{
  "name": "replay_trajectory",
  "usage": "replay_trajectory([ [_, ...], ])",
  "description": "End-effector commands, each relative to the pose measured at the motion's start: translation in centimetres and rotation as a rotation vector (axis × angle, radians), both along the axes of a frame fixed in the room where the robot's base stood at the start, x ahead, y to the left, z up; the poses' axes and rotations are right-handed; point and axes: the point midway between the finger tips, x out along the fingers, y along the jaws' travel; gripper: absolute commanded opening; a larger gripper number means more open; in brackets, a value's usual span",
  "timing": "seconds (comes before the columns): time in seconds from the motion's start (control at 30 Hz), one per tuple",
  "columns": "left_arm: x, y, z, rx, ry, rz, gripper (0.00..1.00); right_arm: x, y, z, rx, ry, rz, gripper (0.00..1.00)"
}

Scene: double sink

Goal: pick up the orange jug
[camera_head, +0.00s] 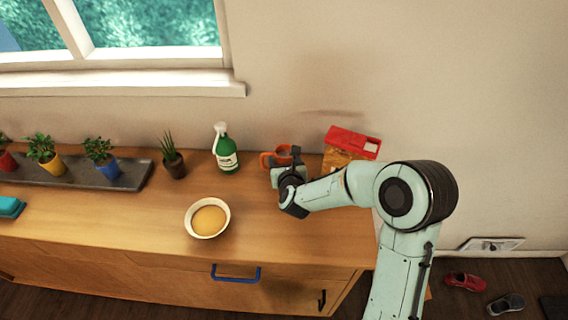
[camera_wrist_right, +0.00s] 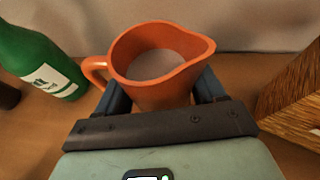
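The orange jug (camera_head: 283,150) stands upright on the wooden counter near the wall, partly hidden by my right gripper in the head view. In the right wrist view the jug (camera_wrist_right: 158,62) shows its open top, handle on the left and spout on the right. My right gripper (camera_wrist_right: 162,92) has one dark finger on each side of the jug's body. The fingers lie close to its sides, but I cannot tell whether they press on it. The fingertips are hidden. My left gripper is not in view.
A green spray bottle (camera_head: 226,154) stands left of the jug. A red-topped box (camera_head: 350,146) stands right of it. A white bowl (camera_head: 208,218) with yellow contents is in front. Potted plants (camera_head: 100,155) on a dark tray (camera_head: 130,178) line the left. The counter's front left is mostly clear.

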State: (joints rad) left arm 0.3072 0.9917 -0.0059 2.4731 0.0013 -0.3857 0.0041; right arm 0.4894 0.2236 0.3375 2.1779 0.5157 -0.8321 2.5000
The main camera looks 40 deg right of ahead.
Motion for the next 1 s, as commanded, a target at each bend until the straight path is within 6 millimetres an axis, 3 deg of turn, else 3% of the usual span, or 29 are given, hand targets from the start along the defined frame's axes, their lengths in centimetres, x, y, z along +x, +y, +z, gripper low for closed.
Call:
replay_trajectory([
  [0.27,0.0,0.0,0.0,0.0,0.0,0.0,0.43,0.1,0.0,0.2,-0.002,-0.004,0.0,0.22],
  [0.47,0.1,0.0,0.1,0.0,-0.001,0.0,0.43,0.1,0.0,1.6,-0.004,-0.006,-0.001,0.22],
  [0.67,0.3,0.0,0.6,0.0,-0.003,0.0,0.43,0.1,0.0,5.5,-0.005,-0.011,0.0,0.22],
  [1.0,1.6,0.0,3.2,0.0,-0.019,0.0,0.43,0.1,0.0,15.4,-0.003,-0.011,0.0,0.22],
])
